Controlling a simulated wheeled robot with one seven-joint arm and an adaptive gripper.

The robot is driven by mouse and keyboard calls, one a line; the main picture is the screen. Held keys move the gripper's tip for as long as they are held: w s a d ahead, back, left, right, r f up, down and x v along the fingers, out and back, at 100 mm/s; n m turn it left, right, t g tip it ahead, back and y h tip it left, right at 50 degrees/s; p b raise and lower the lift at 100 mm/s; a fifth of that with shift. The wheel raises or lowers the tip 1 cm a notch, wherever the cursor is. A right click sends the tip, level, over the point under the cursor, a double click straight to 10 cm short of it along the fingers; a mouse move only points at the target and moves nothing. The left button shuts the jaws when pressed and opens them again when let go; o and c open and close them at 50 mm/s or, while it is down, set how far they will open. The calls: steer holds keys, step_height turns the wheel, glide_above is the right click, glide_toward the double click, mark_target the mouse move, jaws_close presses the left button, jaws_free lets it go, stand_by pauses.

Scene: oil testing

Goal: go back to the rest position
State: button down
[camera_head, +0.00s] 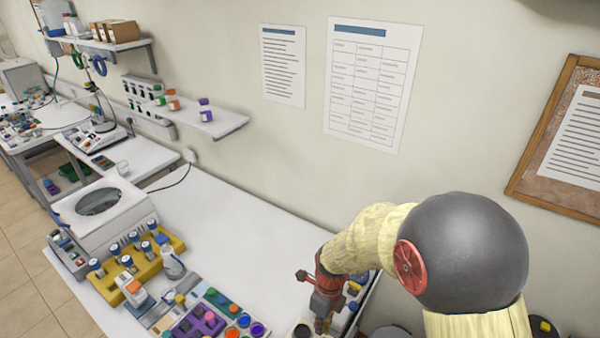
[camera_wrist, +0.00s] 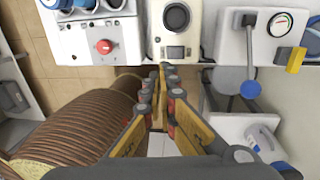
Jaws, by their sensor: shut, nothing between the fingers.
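My gripper (camera_wrist: 162,72) is shut and empty in the wrist view, its two orange and grey fingers drawn together. Behind the fingertips is the front edge of a white surface with instruments on it. In the head view my arm reaches down at the lower right, and my gripper's end is low in the picture, by the right part of the white bench (camera_head: 250,225). The fingertips are hard to make out there.
In the wrist view, a red-knob device (camera_wrist: 103,46), a cream device (camera_wrist: 175,30) and a gauge device (camera_wrist: 270,40) stand close beyond the fingers. The head view shows a yellow rack (camera_head: 105,284) and colourful caps at left. The bench's middle is clear.

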steer(key=s+d+r+n+t+b, duration=0.3)
steer(key=s+d+r+n+b, duration=0.2)
steer(key=n+b, duration=0.3)
steer(key=s+d+r+n+t+b, duration=0.3)
steer(key=s+d+r+n+b, duration=0.2)
steer(key=n, duration=1.2)
steer(key=s+r+b, duration=0.3)
steer(key=b, duration=0.1)
steer(key=shift+s+n+t+h, duration=0.2)
steer(key=shift+n+t+h, duration=0.1)
steer(key=shift+t+h, duration=0.1)
